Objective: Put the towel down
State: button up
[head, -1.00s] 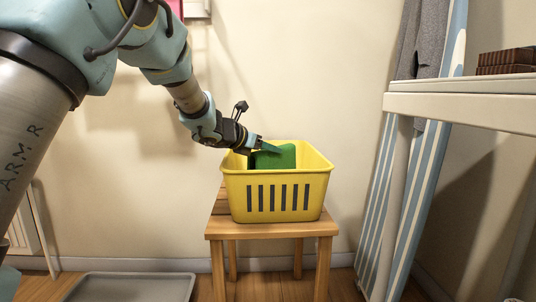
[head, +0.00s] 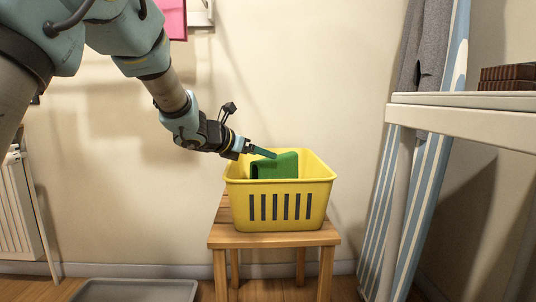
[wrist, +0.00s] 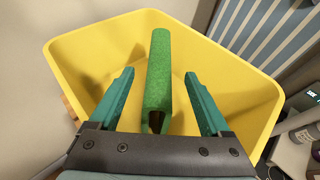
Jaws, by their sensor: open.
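The green towel (head: 275,166) is folded and stands in the yellow basket (head: 278,212). In the wrist view the towel (wrist: 158,75) stands upright between my fingers, with a gap on each side. My gripper (head: 272,155) is open at the basket's left rim, its fingers reaching in over the towel. In the wrist view my gripper (wrist: 160,85) shows both fingers apart, touching nothing that I can see. The towel's lower part is hidden by the basket wall in the head view.
The basket stands on a small wooden stool (head: 275,239) near the wall. A striped ironing board (head: 425,190) leans at right beside a white shelf (head: 465,100). A grey tray (head: 135,290) lies on the floor at left.

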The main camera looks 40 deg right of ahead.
jog(key=p+v, duration=0.1)
jog(key=v, duration=0.5)
jog(key=shift+a, duration=0.3)
jog(key=shift+r, duration=0.1)
